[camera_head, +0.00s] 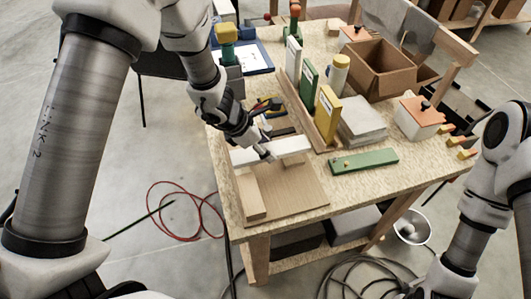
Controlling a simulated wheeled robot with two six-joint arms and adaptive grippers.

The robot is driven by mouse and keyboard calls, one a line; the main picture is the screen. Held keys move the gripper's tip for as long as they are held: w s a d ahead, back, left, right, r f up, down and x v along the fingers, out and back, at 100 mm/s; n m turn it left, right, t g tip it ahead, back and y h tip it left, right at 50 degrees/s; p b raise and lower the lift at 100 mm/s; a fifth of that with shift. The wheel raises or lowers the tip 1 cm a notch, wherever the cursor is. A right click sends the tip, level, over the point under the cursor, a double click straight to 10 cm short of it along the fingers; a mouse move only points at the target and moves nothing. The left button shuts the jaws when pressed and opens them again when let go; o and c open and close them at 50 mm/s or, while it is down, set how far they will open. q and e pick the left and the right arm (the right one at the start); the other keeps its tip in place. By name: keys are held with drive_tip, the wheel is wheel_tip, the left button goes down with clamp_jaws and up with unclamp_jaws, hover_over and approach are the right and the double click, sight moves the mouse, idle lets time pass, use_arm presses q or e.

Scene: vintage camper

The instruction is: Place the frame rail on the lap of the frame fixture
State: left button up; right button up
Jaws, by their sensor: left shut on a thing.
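The frame rail looks like a white bar (290,146) lying crosswise over the far part of the frame fixture. The fixture is a flat brown wooden board (292,190) with a paler wood strip (249,195) along its left side. My left gripper (264,152) is shut on the rail near its middle. The rail's left end is close to the far end of the pale strip; I cannot tell whether it touches it. The gripper hides part of the rail and what lies under it. My right arm shows at the right edge, but its gripper is out of view.
A wooden rack (302,112) with white, green and yellow upright pieces stands right of the fixture. A green bar (364,161) lies on the table (310,215). A grey block (362,122), cardboard box (381,68) and orange-lidded container (418,116) stand farther right.

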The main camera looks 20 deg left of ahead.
use_arm(q)
wheel_tip(320, 180, down, 3)
drive_tip(key=shift+s+r, duration=0.1)
drive_tip(key=shift+w+f, duration=0.25)
drive_tip(key=shift+f, duration=0.2)
drive_tip(key=shift+s+f, duration=0.15)
drive_tip(key=o, duration=1.1)
drive_tip(key=shift+o, duration=1.1)
